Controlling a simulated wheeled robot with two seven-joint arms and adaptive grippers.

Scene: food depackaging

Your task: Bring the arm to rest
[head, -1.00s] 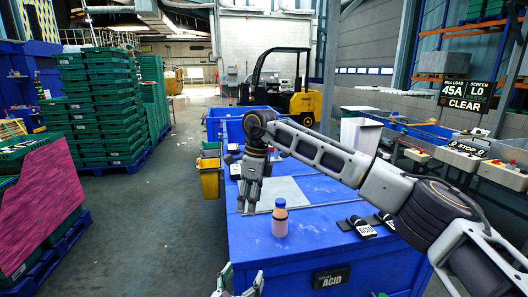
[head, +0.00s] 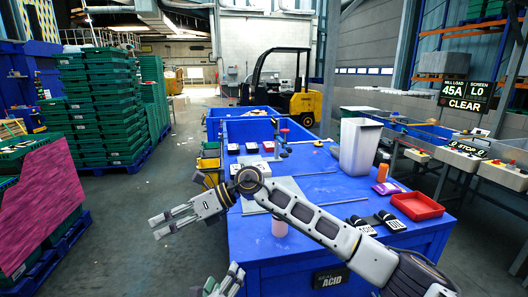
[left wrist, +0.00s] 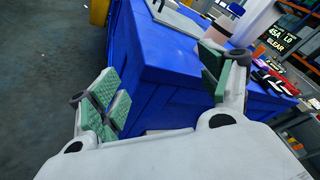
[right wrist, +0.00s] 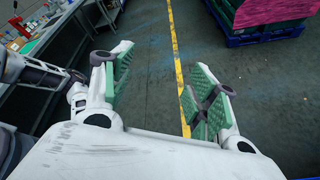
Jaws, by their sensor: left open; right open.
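My right gripper (head: 160,222) is open and empty at the left of the table, over the floor. Its arm comes in from the right, across the table and in front of the pink bottle (head: 280,228), hiding most of it. In the right wrist view, the open fingers (right wrist: 160,85) have only grey floor and a yellow line between them. My left gripper (head: 222,278) is open at the bottom edge of the head view, by the table's near left corner. In the left wrist view its fingers (left wrist: 165,85) are apart, with the blue table side behind them.
The blue table (head: 265,250) holds black scoop-like items (head: 385,222), a red tray (head: 416,206) and a white bin (head: 360,146). Yellow bins (head: 209,166) hang at its left side. Green crate stacks (head: 98,105) stand far left. The floor between is clear.

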